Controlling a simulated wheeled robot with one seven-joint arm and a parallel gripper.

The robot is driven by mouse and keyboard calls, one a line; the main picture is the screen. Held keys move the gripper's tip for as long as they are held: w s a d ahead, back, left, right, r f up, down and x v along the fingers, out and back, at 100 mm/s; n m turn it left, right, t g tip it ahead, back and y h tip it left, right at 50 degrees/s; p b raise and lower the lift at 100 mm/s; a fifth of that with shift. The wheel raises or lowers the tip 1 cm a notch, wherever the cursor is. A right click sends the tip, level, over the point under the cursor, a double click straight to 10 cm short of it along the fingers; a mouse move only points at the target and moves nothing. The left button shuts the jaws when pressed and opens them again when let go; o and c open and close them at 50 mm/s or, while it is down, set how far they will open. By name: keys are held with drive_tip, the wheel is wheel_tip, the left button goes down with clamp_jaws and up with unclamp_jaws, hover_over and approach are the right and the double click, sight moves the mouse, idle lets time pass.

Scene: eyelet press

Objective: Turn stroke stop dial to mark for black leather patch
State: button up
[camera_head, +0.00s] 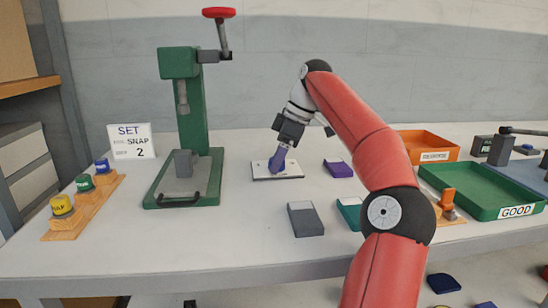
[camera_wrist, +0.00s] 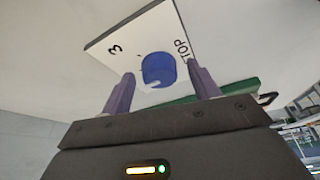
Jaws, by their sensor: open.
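The stroke stop dial is a blue round knob (camera_wrist: 158,68) on a white plate (camera_wrist: 120,42) in the wrist view. The plate bears a "3" on the left and lettering ending in "TOP" on the right. A pale mark shows at the knob's lower edge. My gripper (camera_wrist: 162,84) is open, with its purple fingers on either side of the knob; contact cannot be told. In the head view my gripper (camera_head: 278,165) points down at the plate (camera_head: 291,172) and hides the knob.
The green press (camera_head: 183,110) with a red-handled lever stands left of the plate. A sign (camera_head: 131,141) reads SET, SNAP, 2. Purple (camera_head: 338,169) and teal (camera_head: 349,212) pieces lie to the right. A green GOOD tray (camera_head: 470,205) and orange tray (camera_head: 436,143) stand farther right.

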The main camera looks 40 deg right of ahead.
drive_tip(key=c, duration=1)
drive_tip(key=shift+o, duration=0.2)
drive_tip(key=m+h+b, duration=0.1)
drive_tip(key=m+b, duration=0.1)
drive_tip(key=m, duration=0.1)
drive_tip(key=shift+s+f+t, duration=0.1)
drive_tip(key=shift+t, duration=0.2)
drive_tip(key=m+h+b, duration=0.1)
drive_tip(key=m, duration=0.1)
drive_tip(key=shift+a+m, duration=0.15)
drive_tip(key=shift+m, duration=0.25)
drive_tip(key=m+h, duration=0.1)
drive_tip(key=m, duration=0.3)
drive_tip(key=shift+a+r+h, duration=0.15)
drive_tip(key=shift+r+h, duration=0.05)
drive_tip(key=shift+h, duration=0.2)
drive_tip(key=shift+m+h, duration=0.3)
drive_tip(key=shift+m, duration=0.7)
drive_tip(key=shift+f, duration=0.1)
